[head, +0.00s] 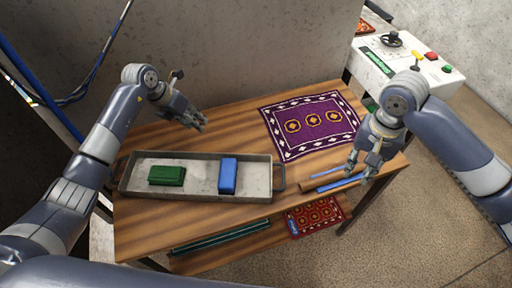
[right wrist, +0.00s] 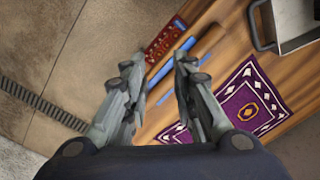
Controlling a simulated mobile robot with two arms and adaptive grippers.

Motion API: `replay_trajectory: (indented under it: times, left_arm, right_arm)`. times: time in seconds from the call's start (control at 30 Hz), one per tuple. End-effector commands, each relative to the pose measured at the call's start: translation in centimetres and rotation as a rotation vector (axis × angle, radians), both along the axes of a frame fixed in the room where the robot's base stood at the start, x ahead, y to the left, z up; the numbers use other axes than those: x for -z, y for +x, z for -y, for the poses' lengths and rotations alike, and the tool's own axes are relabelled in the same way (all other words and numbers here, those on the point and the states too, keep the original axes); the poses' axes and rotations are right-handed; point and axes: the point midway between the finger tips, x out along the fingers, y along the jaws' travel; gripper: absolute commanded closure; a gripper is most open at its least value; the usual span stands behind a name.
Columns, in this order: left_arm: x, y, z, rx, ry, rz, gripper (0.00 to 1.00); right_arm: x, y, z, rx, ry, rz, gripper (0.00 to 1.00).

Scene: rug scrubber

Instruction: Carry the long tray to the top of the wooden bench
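The long tray (head: 207,194) is a grey metal tray with a handle at each end, resting on the left part of the top of the wooden bench (head: 227,122). A green block (head: 167,176) and a blue block (head: 228,175) lie inside it. A corner and handle of the tray (right wrist: 292,40) show in the right wrist view. My left gripper (head: 199,124) is above the bench behind the tray, apart from it, and its opening is hard to judge. My right gripper (head: 362,174) is over the bench's right end, right of the tray; it looks open and empty in the right wrist view (right wrist: 156,72).
A purple patterned rug (head: 310,123) lies flat at the back right of the top. A brown roll (head: 320,183) and blue sticks (head: 340,184) lie below my right gripper. A lower shelf holds a red rug (head: 315,215). A white machine (head: 412,58) stands at right; a wall is behind.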

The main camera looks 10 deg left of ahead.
Motion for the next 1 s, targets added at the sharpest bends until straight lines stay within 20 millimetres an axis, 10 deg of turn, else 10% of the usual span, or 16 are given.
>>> replay_trajectory:
  times: [0.3,1.0]
  left_arm:
    - [0.0,0.0,0.0,0.0,0.0,0.0,0.7]
    - [0.0,0.0,0.0,0.0,0.0,0.0,0.7]
  right_arm:
    - [-4.6,0.2,-0.3,-0.006,0.0,0.001,0.75]
    - [-4.9,0.1,-0.3,-0.007,-0.001,-0.001,0.75]
